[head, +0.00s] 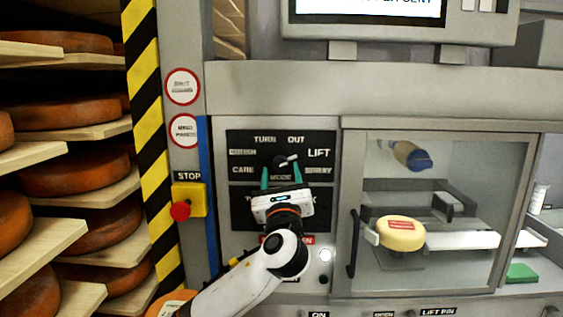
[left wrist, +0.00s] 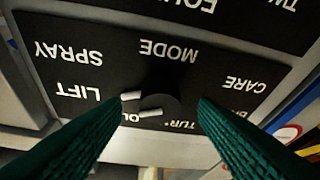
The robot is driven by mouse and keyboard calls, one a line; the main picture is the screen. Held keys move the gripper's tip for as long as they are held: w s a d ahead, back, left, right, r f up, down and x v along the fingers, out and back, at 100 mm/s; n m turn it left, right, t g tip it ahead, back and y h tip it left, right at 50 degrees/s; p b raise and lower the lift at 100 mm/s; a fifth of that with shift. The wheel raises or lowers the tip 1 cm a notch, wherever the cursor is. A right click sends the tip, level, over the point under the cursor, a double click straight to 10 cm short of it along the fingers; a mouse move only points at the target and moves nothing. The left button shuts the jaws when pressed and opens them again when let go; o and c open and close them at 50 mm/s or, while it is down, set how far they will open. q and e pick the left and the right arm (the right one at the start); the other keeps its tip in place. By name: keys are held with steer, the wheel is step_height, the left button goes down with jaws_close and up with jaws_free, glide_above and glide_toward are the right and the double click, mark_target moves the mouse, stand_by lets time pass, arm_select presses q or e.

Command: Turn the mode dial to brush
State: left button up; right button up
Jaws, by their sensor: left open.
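The mode dial (head: 287,160) is a small dark knob with white marks on a black label panel (head: 237,139), above the word MODE. Its white mark leans up and right, towards the OUT and LIFT side; the exact setting I cannot tell. BRUSH (head: 243,152) is at the panel's left, above CARE. The dial also shows in the left wrist view (left wrist: 170,101), where the labels are upside down. My left gripper (head: 282,172) is open, its green fingers on either side of the dial with gaps visible. My right gripper is out of view.
A yellow box with a red stop button (head: 180,210) is left of the panel. A glass-fronted chamber (head: 348,170) with a cheese wheel (head: 400,234) is to the right. Shelves of cheese wheels (head: 75,178) stand at far left. A screen (head: 365,10) is above.

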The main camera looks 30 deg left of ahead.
mark_target(280, 163)
arm_select(q)
steer(key=shift+x, duration=1.35)
steer(key=shift+c, duration=0.5)
steer(key=c, duration=0.9)
steer(key=shift+o, duration=0.2)
